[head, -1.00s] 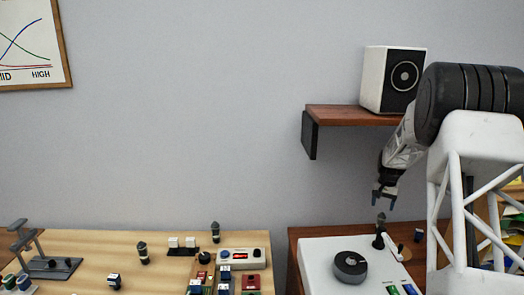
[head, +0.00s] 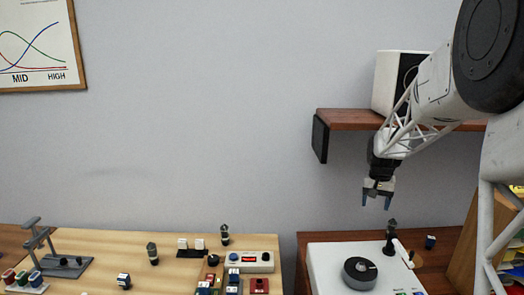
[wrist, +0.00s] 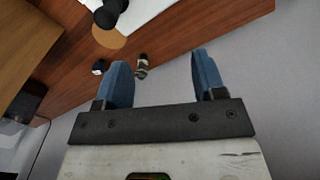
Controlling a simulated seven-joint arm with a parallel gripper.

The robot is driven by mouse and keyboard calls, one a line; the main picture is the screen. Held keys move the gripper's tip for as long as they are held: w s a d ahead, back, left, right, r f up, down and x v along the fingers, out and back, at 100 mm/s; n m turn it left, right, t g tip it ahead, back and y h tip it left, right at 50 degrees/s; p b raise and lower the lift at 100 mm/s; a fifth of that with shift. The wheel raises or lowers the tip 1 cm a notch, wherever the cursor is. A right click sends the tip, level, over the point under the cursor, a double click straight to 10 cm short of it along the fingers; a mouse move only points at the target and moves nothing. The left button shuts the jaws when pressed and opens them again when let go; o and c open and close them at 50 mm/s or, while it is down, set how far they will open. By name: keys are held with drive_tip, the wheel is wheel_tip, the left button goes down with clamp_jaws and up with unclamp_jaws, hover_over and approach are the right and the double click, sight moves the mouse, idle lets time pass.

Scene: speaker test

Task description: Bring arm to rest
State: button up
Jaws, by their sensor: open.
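My gripper (head: 376,201) hangs fingers down in the head view, in the air above the back of the white device with the round black knob (head: 360,270). It is below the level of the wall shelf. Its two blue fingers are spread apart, and the wrist view (wrist: 160,85) shows nothing between them. A small dark cylindrical part (wrist: 141,66) shows beyond the fingers in the wrist view, apart from them.
A white speaker (head: 388,78) stands on the brown wall shelf (head: 350,117), partly hidden behind my arm. The light wood table (head: 110,240) at left holds a grey stand (head: 65,267), a meter box (head: 250,261) and several small parts. A gap separates the two tables.

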drive_tip(key=s+a+r+n+t, duration=0.1)
drive_tip(key=s+a+r, duration=0.3)
drive_tip(key=s, duration=0.6)
drive_tip(key=s+a+r+n, duration=0.1)
drive_tip(key=s+a+r, duration=0.1)
drive_tip(key=s+a, duration=0.7)
drive_tip(key=s+a+r+n+t, duration=0.1)
drive_tip(key=s+a+r, duration=0.2)
drive_tip(key=s, duration=0.9)
drive_tip(key=s+a+f, duration=0.1)
drive_tip(key=s, duration=0.5)
drive_tip(key=s+a+f+n, duration=0.1)
drive_tip(key=s+a, duration=0.1)
drive_tip(key=s, duration=0.4)
drive_tip(key=shift+s+f+n, duration=0.3)
drive_tip(key=shift+s+f, duration=0.05)
drive_tip(key=shift+f, duration=0.05)
drive_tip(key=shift+o, duration=0.4)
